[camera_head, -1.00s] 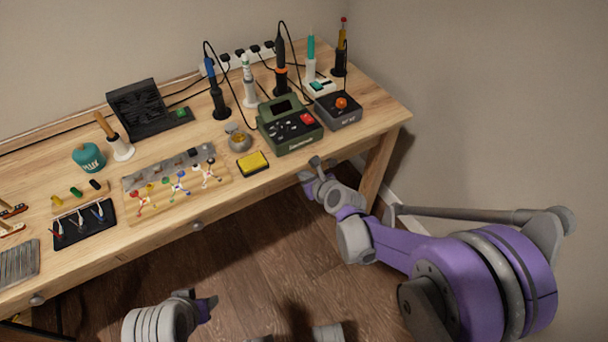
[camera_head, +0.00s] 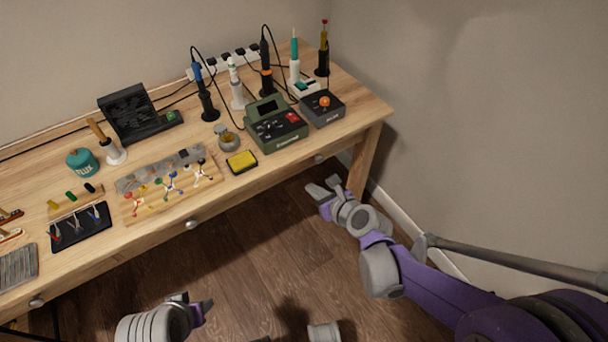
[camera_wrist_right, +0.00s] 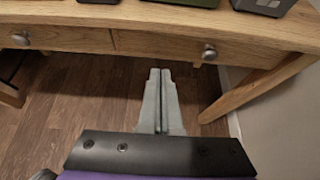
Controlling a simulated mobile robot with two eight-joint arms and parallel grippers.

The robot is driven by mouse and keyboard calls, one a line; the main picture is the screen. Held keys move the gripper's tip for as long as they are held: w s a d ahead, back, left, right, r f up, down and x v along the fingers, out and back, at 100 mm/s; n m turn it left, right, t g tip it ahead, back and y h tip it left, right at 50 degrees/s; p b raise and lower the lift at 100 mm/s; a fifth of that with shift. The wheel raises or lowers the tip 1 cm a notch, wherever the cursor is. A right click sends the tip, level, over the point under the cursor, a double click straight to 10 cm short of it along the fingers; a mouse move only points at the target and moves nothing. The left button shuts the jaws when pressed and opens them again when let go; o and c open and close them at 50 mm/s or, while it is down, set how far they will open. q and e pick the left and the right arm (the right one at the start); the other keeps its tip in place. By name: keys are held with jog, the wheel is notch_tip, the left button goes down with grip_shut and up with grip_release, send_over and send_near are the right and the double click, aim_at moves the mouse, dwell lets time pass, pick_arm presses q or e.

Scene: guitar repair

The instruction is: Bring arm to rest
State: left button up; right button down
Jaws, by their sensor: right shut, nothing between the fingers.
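My right gripper (camera_head: 322,188) is in front of the workbench's right end, clear of the wooden bench, over the floor. In the right wrist view its two fingers (camera_wrist_right: 160,78) lie together, shut and empty, with the bench's drawer front and floor ahead of them. My left gripper (camera_head: 190,305) is at the bottom of the head view, away from the bench. Only part of it shows, and I cannot tell whether it is open or shut.
The workbench (camera_head: 140,238) holds a green soldering station (camera_head: 275,128), a yellow sponge (camera_head: 241,161), a teal flux jar (camera_head: 82,161) and several upright tools. Its right leg (camera_head: 364,165) stands close to my right gripper. The wood floor (camera_head: 270,245) in front is clear.

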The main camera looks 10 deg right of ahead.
jog(key=shift+s, duration=0.1)
jog(key=s+d+n+g+h, duration=0.2)
jog(key=s+n+g, duration=0.1)
jog(key=s+n, duration=1.05)
jog(key=s+d+n+g+h, duration=0.3)
jog(key=s+n, duration=0.6)
jog(key=n, duration=1)
pick_arm(q)
notch_tip(320, 180, up, 17)
jog(key=w+p, duration=0.2)
jog(key=p, duration=1.3)
jog(key=shift+w+t, duration=0.15)
jog(key=shift+t, duration=0.25)
pick_arm(e)
notch_tip(320, 180, up, 17)
jog(key=w, duration=0.2)
jog(key=shift+a+f+m+y, duration=0.15)
jog(key=shift+a+m+y, duration=0.1)
jog(key=shift+m+y, duration=0.15)
pick_arm(q)
jog(key=shift+r, duration=0.1)
